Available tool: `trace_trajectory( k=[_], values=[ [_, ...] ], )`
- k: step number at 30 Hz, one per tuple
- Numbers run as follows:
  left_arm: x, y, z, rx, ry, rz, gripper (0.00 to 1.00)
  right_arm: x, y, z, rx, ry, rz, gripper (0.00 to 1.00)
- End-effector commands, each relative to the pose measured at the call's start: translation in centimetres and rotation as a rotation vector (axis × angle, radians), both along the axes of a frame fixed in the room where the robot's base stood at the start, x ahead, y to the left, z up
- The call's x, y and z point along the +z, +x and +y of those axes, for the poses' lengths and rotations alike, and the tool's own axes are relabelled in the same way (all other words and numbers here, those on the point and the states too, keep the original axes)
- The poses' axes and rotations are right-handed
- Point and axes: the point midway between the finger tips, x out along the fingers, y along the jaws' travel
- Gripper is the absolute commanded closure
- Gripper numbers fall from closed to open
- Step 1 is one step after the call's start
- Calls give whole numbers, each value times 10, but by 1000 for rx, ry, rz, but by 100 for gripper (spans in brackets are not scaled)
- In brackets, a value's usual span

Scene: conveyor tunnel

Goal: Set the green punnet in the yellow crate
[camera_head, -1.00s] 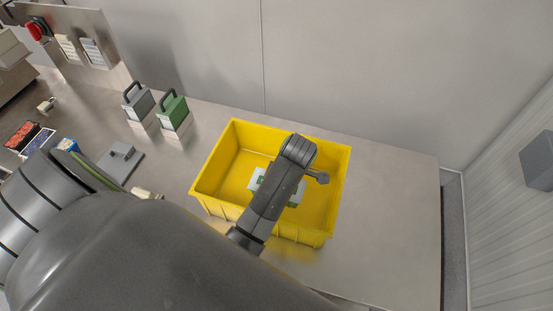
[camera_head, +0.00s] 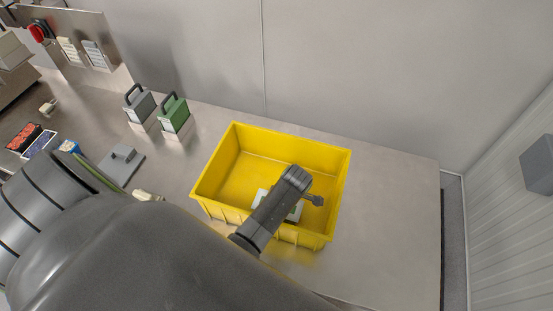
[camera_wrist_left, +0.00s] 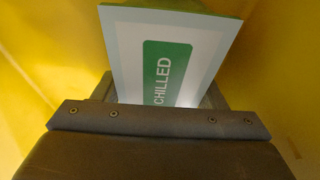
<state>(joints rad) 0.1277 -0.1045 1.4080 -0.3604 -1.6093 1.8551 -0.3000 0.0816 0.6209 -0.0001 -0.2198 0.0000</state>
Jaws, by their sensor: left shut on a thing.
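The yellow crate (camera_head: 222,170) stands open on the steel table, in the middle of the head view. My left arm reaches over its near wall, and its wrist is inside the crate's outline. My left gripper (camera_wrist_left: 160,105) is shut on the green punnet (camera_wrist_left: 205,45), which shows a white face, a green edge and a green band reading CHILLED. In the head view the punnet (camera_head: 262,196) shows only in part beneath the wrist, low inside the crate. Yellow walls surround it in the wrist view. Whether it touches the floor I cannot tell. My right gripper is not in view.
A grey handled block (camera_head: 139,103) and a green handled block (camera_head: 173,114) stand behind the crate to the left. A flat grey plate (camera_head: 121,164) and red and blue packs (camera_head: 24,137) lie farther left. The table right of the crate is clear.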

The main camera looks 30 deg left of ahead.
Motion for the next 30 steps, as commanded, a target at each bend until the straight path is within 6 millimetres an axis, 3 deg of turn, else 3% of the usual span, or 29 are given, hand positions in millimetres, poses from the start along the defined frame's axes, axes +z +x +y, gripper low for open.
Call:
trace_trajectory(
  k=[6, 7, 12, 23, 30],
  values=[
    [-2, 0, 0, 0, 0, -1, 76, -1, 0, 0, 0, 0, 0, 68],
    [-2, 0, 0, 0, 0, 0, 32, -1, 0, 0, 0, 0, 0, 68],
    [-1, 0, 0, 0, 1, 0, 13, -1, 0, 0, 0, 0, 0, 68],
    [2, 0, 0, 0, 1, 0, 13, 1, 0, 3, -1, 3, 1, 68],
    [18, 1, -4, 0, 1, 0, 13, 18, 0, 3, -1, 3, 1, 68]
  ],
)
